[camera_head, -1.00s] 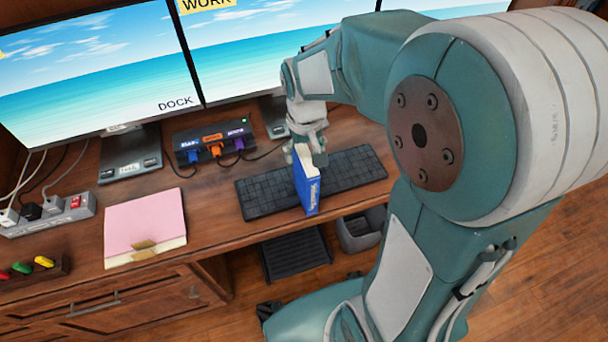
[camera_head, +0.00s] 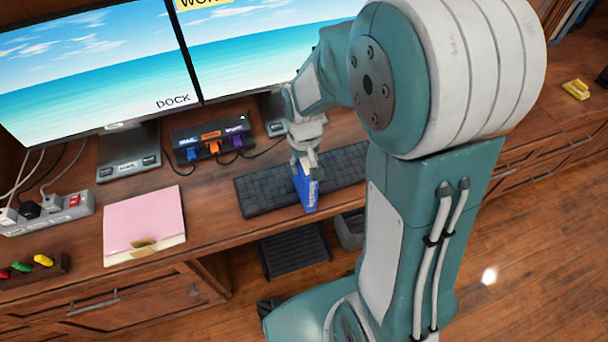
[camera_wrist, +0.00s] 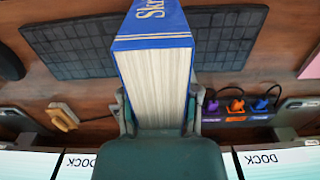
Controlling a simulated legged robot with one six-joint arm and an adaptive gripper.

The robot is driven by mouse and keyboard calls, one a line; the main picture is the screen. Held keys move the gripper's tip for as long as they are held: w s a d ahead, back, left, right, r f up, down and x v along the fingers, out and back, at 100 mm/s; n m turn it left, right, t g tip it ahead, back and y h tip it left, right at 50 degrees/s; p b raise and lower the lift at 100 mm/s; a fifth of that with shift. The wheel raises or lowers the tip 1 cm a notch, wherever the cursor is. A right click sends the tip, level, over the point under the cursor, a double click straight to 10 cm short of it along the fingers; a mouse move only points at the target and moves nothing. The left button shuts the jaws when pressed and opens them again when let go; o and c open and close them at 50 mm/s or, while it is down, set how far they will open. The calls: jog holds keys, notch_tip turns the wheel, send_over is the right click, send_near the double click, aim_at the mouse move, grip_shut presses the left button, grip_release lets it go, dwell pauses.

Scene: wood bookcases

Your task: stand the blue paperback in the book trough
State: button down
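The blue paperback (camera_head: 308,188) stands upright at the front edge of the keyboard on the desk, its blue cover toward the room. In the wrist view the paperback (camera_wrist: 156,75) shows its pale page block and blue spine with lettering. My gripper (camera_head: 305,165) is down over its upper end. In the wrist view my gripper's fingers (camera_wrist: 160,115) lie one on each side of the book, very close to it; whether they press on it I cannot tell. I cannot make out a book trough in either view.
The keyboard (camera_head: 252,196) lies under and beside the book. A pink folder (camera_head: 145,218), a dock with coloured plugs (camera_head: 213,143) and a power strip (camera_head: 48,213) are to the left. Monitors (camera_head: 95,75) stand behind. A yellow object (camera_head: 576,89) lies on the wooden surface at right.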

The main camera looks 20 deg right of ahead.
dwell(0.4)
jog(key=shift+r, duration=0.35)
jog(key=s+r, duration=0.1)
jog(key=r, duration=0.1)
jog(key=s+r, duration=0.2)
jog(key=r, duration=0.1)
jog(key=s+r, duration=0.1)
jog(key=r, duration=0.1)
jog(key=shift+s+r, duration=0.25)
jog(key=shift+r, duration=0.15)
jog(key=s+r, duration=0.4)
jog(key=s, duration=0.5)
jog(key=shift+s+r, duration=0.2)
jog(key=shift+s, duration=0.1)
jog(key=shift+w+a, duration=0.1)
